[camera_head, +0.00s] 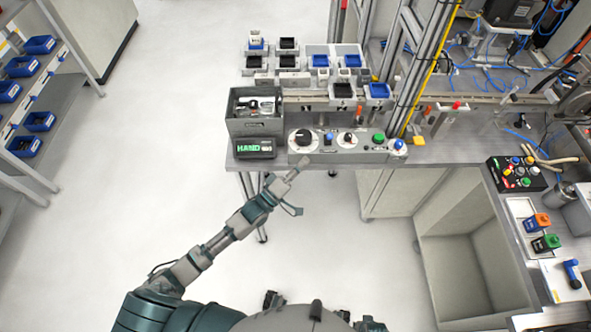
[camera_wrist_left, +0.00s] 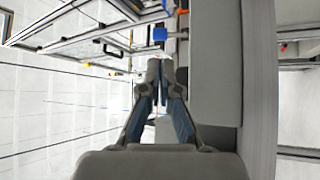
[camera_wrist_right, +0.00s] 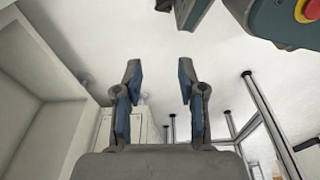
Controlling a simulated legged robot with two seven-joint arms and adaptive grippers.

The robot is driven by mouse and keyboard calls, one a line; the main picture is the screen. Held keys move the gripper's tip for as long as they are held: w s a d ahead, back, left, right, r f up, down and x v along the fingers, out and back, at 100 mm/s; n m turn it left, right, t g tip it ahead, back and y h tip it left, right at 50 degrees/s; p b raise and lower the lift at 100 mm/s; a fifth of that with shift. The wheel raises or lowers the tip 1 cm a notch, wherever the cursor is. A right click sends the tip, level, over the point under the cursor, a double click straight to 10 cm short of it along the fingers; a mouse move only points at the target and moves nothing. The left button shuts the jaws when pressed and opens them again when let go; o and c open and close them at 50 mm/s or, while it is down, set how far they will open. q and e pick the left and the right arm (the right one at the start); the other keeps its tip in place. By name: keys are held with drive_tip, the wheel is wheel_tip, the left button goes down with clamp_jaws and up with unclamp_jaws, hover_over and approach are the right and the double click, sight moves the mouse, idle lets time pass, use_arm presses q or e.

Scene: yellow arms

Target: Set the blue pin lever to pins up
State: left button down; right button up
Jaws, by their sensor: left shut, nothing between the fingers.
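A small blue lever or knob (camera_head: 329,138) stands on the grey control panel (camera_head: 318,155) at the table's front edge, between two black dials. A blue-handled lever (camera_head: 572,270) also shows on a white plate at the far right; I cannot tell from the picture which is the pin lever. My left gripper (camera_head: 303,164) is shut and empty, just in front of the panel, below and left of the small blue knob. In the left wrist view its fingertips (camera_wrist_left: 160,64) meet below a blue part (camera_wrist_left: 160,34). My right gripper (camera_wrist_right: 159,68) is open and empty.
A grey bin (camera_head: 255,125) and a green HAND display (camera_head: 255,148) stand left of the panel. A green button (camera_head: 378,138) and a blue-topped button (camera_head: 398,145) are at its right. A button box (camera_head: 516,173) sits on the right bench. Open floor lies left.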

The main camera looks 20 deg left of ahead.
sight(328, 139)
use_arm(q)
drive_tip(key=x, duration=0.7)
drive_tip(key=shift+w+d+r, duration=0.1)
drive_tip(key=shift+w+d, duration=0.05)
drive_tip(key=shift+w+d+r, duration=0.15)
drive_tip(key=shift+w+d, duration=0.05)
drive_tip(key=shift+w, duration=0.1)
use_arm(e)
drive_tip(key=shift+s+f, duration=0.25)
drive_tip(key=shift+f, duration=0.15)
drive_tip(key=shift+w+r, duration=0.1)
